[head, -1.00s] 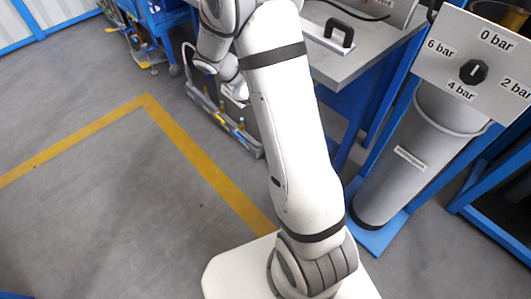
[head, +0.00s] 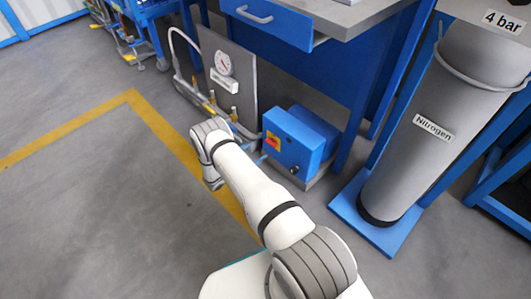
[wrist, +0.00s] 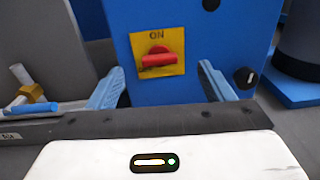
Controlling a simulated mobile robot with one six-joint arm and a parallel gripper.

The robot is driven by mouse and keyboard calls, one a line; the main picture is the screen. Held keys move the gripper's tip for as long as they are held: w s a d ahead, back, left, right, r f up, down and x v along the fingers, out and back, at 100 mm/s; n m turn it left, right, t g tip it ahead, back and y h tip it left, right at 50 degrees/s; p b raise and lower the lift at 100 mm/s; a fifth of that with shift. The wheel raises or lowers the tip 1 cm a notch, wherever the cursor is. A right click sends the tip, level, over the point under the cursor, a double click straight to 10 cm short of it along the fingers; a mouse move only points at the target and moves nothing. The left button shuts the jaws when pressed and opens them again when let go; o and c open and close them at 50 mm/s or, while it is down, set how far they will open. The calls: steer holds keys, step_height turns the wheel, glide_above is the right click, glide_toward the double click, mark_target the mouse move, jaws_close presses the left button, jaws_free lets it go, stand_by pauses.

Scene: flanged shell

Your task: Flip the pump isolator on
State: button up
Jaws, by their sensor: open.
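The pump isolator (wrist: 158,59) is a red rotary knob on a yellow plate, on the front of a blue box (wrist: 190,20). Its bar lies about horizontal, below the word ON at the plate's top. In the head view the isolator (head: 272,141) shows small on the blue box (head: 295,143) on the floor. My gripper (wrist: 160,84) is open and empty in the wrist view, with one pale blue finger on each side of the plate. The fingers point at the box front, and I cannot tell whether they touch it.
A black knob (wrist: 245,77) sits low right on the box. A grey panel with a gauge (head: 224,64) and pipes stands left of the box. A workbench (head: 310,22) overhangs behind. A nitrogen cylinder (head: 440,110) stands at right. The floor at left is clear.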

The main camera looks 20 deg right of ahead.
mark_target(269, 144)
steer(key=shift+n+t, duration=0.3)
steer(key=d, duration=0.2)
steer(key=w+d+f+b, duration=0.1)
steer(key=d, duration=0.1)
steer(key=w+d+f+b, duration=0.1)
steer(key=d, duration=0.2)
steer(key=shift+w, duration=0.15)
